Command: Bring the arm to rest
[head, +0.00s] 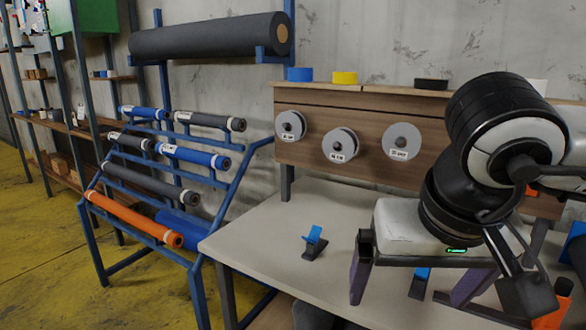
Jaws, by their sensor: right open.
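My right arm comes in from the right. Its gripper (408,296) is open above the right part of the grey worktable (270,230), with its two dark, purple-lined fingers spread apart. I see nothing held between them. Behind the gap, a small blue and black holder (420,283) stands on the table, partly hidden by the gripper. My left gripper is not in view.
A similar blue and black holder (313,243) stands on the open middle of the table. A wooden back panel (345,115) carries several grey reels, with tape rolls on top. A blue rack (195,285) of fabric rolls stands left. Orange and blue items sit at lower right.

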